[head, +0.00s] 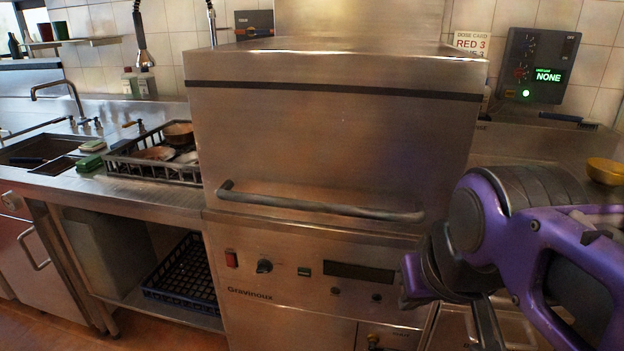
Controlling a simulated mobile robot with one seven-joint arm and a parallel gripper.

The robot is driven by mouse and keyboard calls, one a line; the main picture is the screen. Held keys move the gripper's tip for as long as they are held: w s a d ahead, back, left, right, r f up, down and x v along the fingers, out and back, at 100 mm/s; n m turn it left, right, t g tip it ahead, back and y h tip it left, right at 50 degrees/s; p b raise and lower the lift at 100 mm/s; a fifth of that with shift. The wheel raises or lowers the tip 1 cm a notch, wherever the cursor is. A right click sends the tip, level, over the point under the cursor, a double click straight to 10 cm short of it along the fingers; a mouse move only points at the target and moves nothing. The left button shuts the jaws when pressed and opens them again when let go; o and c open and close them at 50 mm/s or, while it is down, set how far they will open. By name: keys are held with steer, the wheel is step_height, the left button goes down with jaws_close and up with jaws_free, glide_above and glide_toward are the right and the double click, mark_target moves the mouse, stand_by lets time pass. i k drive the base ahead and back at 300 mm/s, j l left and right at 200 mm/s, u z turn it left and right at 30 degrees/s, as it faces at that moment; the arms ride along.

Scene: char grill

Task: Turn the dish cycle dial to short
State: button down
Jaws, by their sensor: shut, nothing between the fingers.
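The dishwasher (330,130) is a large steel hood machine in the middle of the head view, with its hood down. Its front panel carries a black dial (264,266) at the left, between a red switch (231,259) and a small dark button. Any marks around the dial are too small to read, so I cannot tell its setting. My gripper (486,322) is at the lower right, in front of the machine's right side, well away from the dial. It is shut and empty, and my purple arm partly hides it.
A bar handle (320,206) crosses the hood's front above the panel. A dark display (358,272) and two small knobs sit right of the dial. A dosing box (535,65) on the wall reads NONE. A rack (150,160) with dishes stands left beside the sink.

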mark_target(264, 266)
steer(key=k+j+z, duration=0.25)
steer(key=k+j, duration=0.25)
steer(key=j, duration=0.25)
steer(key=k+j+z, duration=0.25)
steer(key=k+j, duration=0.3)
steer(key=j, duration=0.15)
